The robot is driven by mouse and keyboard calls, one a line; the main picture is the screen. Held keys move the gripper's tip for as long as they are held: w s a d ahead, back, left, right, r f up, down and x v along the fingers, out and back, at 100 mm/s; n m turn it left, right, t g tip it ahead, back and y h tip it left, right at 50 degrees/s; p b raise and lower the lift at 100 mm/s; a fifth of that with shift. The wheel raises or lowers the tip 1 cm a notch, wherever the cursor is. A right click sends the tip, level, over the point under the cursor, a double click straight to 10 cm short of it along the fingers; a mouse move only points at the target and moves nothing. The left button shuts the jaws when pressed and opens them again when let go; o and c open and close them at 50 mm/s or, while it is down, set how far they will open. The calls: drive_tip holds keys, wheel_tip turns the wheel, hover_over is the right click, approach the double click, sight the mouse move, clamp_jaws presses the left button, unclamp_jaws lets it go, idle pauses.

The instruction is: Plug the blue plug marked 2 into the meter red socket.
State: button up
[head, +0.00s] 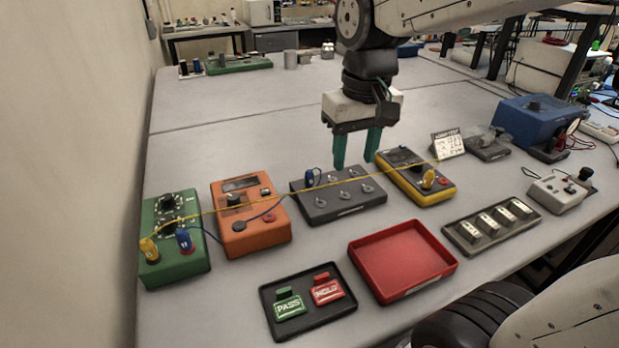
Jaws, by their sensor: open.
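My gripper (356,158) has two green fingers, apart and empty, above the grey socket box. A blue plug (310,178) stands upright at the left back of the grey box (338,195). Another blue plug (184,240) stands on the green box (176,262), joined to the first by a blue lead. I cannot read a 2 on either plug. The yellow meter (407,178) stands right of the grey box. It has a yellow plug (428,180) in it and a red socket (444,181) beside that plug.
A yellow lead crosses above the boxes from a yellow plug (149,248) on the green box to the meter. An orange device (250,225) also has a red spot. A red tray (402,258), PASS/HOLD tray (308,300) and dark switch strip (491,226) lie in front.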

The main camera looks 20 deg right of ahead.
hover_over(309, 171)
drive_tip(key=shift+g, duration=0.3)
wheel_tip(309, 171, down, 6)
drive_tip(key=shift+w+r, duration=0.1)
drive_tip(key=shift+r, duration=0.15)
drive_tip(key=shift+f, duration=4.5)
clamp_jaws()
drive_tip(key=shift+r, duration=0.1)
drive_tip(key=shift+r, duration=2.9)
